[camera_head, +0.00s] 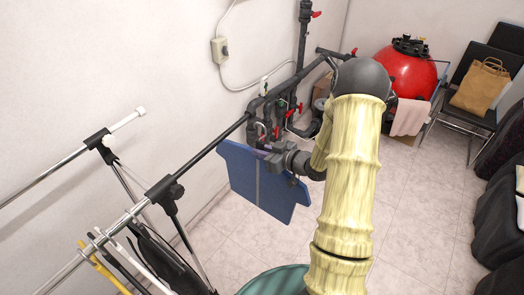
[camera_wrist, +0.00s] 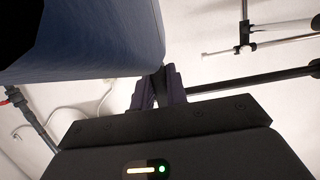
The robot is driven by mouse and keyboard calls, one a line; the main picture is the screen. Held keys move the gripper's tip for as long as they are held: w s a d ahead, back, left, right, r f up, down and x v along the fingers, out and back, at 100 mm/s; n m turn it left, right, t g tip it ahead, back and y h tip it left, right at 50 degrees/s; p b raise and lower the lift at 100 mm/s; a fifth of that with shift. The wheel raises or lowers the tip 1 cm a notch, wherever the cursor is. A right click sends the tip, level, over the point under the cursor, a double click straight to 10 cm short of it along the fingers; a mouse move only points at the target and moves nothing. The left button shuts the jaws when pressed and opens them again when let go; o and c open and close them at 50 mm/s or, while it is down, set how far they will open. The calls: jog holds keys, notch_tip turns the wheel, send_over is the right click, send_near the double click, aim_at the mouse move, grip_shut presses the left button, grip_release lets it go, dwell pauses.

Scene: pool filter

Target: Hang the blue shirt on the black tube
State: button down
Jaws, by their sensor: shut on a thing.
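The blue shirt (camera_head: 262,184) hangs spread out below the black tube (camera_head: 225,137) in the head view, with its upper edge close to the tube; I cannot tell whether they touch. My gripper (camera_head: 268,152) is shut on the shirt at its upper right edge. In the wrist view the shirt (camera_wrist: 95,40) fills the upper left, and the fingers of my gripper (camera_wrist: 158,85) meet at its edge. The black tube (camera_wrist: 260,81) runs to the right behind the fingers there. The exact gripped spot is partly hidden.
A metal clothes rack (camera_head: 108,232) with several hangers stands at the left. Dark pipes with red valves (camera_head: 278,115) line the wall beyond the shirt. A red filter tank (camera_head: 405,72) and a chair with a paper bag (camera_head: 481,86) stand at the back right. The tiled floor between is clear.

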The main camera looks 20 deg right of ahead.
aim_at(240, 146)
jog(key=shift+w+a, duration=0.1)
jog(key=shift+a, duration=0.05)
jog(key=shift+w+a, duration=0.7)
jog(key=shift+w, duration=0.25)
jog(key=shift+w+a, duration=0.65)
jog(key=shift+w, duration=0.25)
jog(key=shift+w+a, duration=0.7)
jog(key=shift+w, duration=0.25)
jog(key=shift+w+a, duration=0.25)
jog(key=shift+w, duration=0.1)
jog(key=shift+w+a+f+b, duration=0.25)
jog(key=shift+w+f+b, duration=0.05)
jog(key=shift+f+b, duration=0.45)
jog(key=shift+w+a+f+b, duration=0.2)
jog(key=shift+w+f+b, duration=0.05)
jog(key=shift+f+b, duration=0.45)
jog(key=shift+s+d+f+b, duration=0.1)
jog(key=shift+d+f+b, duration=0.05)
jog(key=shift+f+b, duration=0.15)
dwell(0.5)
jog(key=shift+r, duration=0.1)
jog(key=c, duration=1.3)
grip_release()
jog(key=shift+s, duration=0.1)
